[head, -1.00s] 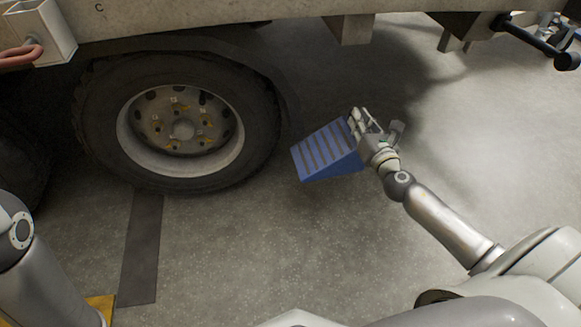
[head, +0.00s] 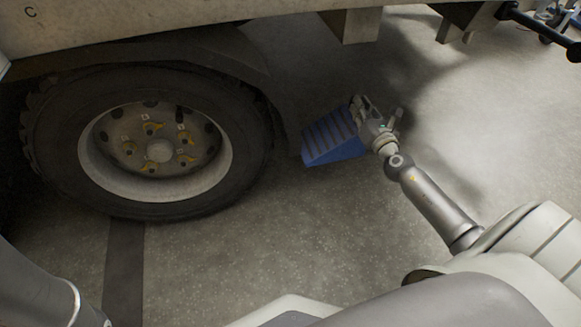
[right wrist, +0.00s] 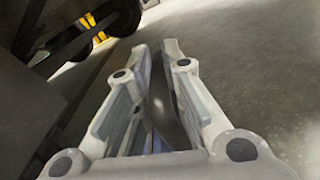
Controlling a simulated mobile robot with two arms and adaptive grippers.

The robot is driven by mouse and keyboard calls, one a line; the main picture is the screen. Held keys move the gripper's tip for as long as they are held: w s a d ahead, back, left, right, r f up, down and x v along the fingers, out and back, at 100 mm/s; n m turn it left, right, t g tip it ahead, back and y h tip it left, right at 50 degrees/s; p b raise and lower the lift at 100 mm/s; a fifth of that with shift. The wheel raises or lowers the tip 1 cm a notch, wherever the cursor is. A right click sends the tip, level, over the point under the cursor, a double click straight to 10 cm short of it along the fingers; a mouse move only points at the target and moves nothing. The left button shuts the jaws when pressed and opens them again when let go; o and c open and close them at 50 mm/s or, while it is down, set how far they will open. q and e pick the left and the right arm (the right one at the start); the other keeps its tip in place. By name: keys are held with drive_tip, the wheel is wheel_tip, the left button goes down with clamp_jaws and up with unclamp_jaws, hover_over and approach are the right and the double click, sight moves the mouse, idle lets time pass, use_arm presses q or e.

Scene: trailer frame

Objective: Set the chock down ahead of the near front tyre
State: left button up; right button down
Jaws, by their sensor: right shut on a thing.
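The blue chock (head: 334,139) with a ribbed sloping face is held by my right gripper (head: 362,112) to the right of the near tyre (head: 262,150). A gap shows between the chock and the tyre. The ribbed slope faces the tyre side. In the right wrist view my right gripper (right wrist: 165,85) has a dark, rounded part (right wrist: 172,115) between its fingers; the rest of the chock is hidden there. I cannot tell how far the chock is above the floor. My left gripper is out of view; only part of my left arm shows at the lower left.
The trailer frame (head: 200,25) runs overhead across the top, with a bracket (head: 362,25) hanging from it. A dark strip (head: 124,270) lies on the floor below the tyre. The concrete floor (head: 300,225) in front is clear.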

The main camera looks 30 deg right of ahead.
sight(311, 146)
drive_tip(key=a+f, duration=0.1)
drive_tip(key=a, duration=0.1)
drive_tip(key=w+a+f, duration=0.1)
drive_tip(key=a, duration=0.2)
drive_tip(key=w+a+f+b, duration=0.1)
drive_tip(key=a, duration=0.2)
drive_tip(key=shift+w+a+f, duration=0.15)
drive_tip(key=shift+w+f, duration=0.1)
drive_tip(key=shift+f, duration=0.1)
drive_tip(key=a+f+b, duration=0.2)
drive_tip(key=w+a+f+b, duration=0.1)
drive_tip(key=a+f, duration=0.1)
drive_tip(key=f, duration=0.1)
drive_tip(key=shift+w+b, duration=0.15)
drive_tip(key=shift+b, duration=0.25)
drive_tip(key=shift+a+f+b, duration=0.3)
drive_tip(key=shift+f+b, duration=0.05)
drive_tip(key=shift+f, duration=0.05)
wheel_tip(311, 146, down, 3)
drive_tip(key=b, duration=0.3)
drive_tip(key=shift+w+a+f, duration=0.1)
